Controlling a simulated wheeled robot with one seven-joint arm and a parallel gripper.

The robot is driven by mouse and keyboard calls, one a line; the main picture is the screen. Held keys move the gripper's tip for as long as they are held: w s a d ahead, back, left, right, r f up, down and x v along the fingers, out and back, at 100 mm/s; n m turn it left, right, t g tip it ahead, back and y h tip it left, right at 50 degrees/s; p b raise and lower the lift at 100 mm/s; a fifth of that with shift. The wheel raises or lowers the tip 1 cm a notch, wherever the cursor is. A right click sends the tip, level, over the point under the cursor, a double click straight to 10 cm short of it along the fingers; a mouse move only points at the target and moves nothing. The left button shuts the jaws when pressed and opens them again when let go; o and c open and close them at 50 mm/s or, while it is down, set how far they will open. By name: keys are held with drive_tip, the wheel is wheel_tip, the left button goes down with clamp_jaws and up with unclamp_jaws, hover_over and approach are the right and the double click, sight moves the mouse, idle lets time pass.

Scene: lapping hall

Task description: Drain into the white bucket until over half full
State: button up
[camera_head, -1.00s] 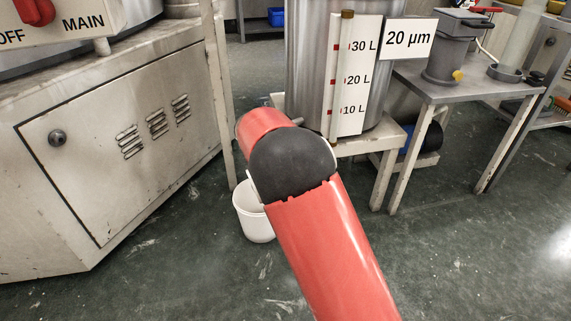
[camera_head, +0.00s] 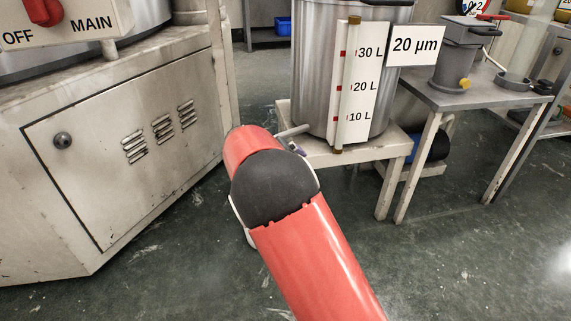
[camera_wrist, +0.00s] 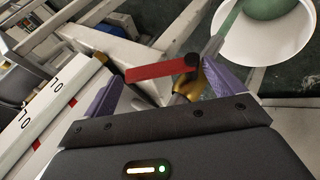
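The white bucket (camera_wrist: 300,50) is at the upper right of the wrist view, cut off by the frame edge. A green pool shows inside it, and a grey-green strip, spout or stream, runs to it. I cannot tell its level. In the head view my arm hides most of the bucket. The drain valve has a red lever (camera_wrist: 155,69) with a dark end and a brass body (camera_wrist: 189,86). My gripper (camera_wrist: 165,78) is open, its purple fingers apart on either side of the valve. The steel tank (camera_head: 315,75) stands above with its outlet pipe (camera_head: 293,132).
The tank stands on a low pale stand (camera_head: 325,153) and carries a litre scale (camera_head: 363,85) and a 20 µm sign (camera_head: 415,46). A machine cabinet (camera_head: 95,195) is at left. A metal table (camera_head: 470,92) is at right. Open floor lies between and in front.

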drive_tip(key=shift+o, duration=0.4)
drive_tip(key=p+v, duration=0.1)
drive_tip(key=v, duration=0.6)
drive_tip(key=shift+s+a+r, duration=0.2)
drive_tip(key=shift+r, duration=0.1)
